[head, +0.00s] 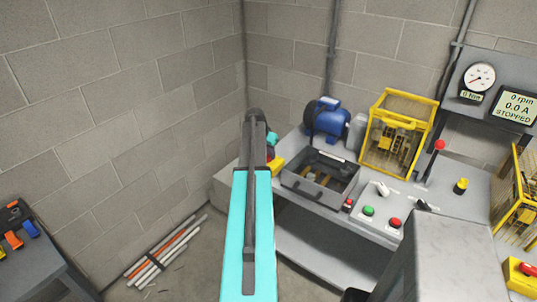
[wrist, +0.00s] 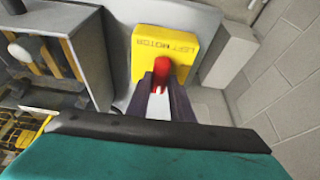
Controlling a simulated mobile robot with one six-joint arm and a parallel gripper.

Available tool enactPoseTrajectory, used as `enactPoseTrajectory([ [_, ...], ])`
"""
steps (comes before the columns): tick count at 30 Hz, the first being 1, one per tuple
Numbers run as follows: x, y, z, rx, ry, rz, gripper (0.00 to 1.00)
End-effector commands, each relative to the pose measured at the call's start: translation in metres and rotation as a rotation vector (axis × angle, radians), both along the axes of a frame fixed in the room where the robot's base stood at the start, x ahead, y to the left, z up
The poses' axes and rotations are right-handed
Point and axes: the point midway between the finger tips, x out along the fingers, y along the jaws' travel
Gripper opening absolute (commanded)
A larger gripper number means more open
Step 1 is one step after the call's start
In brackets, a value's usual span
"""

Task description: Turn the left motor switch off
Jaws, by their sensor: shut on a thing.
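The left motor switch is a yellow box (wrist: 150,45) marked LEFT MOTOR in the wrist view, with a red handle (wrist: 162,72) at its lower middle. My gripper (wrist: 161,82) has its two dark fingers on either side of the red handle, shut on it. The fingers hide part of the handle, so its exact angle is hard to tell. In the head view a yellow part of the switch box (head: 277,164) shows just right of my arm, at the left end of the bench. My fingertips are hidden there behind the arm.
An open grey box (head: 320,184) stands right of the switch. Behind it are a blue motor (head: 325,118) and a yellow guard cage (head: 398,130). A display (head: 516,105) reads 0 rpm, 0.0 A, STOPPED. A block wall (wrist: 288,75) is close on the right in the wrist view.

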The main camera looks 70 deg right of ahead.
Motion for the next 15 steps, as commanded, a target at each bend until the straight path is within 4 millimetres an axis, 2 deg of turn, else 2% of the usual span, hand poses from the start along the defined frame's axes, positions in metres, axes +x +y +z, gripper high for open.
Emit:
enactPoseTrajectory([
  [8,-0.0012,0.0006,-0.0018,-0.001,-0.003,0.101,0.0],
  [15,-0.0021,0.0007,-0.002,-0.002,-0.003,0.254,0.0],
])
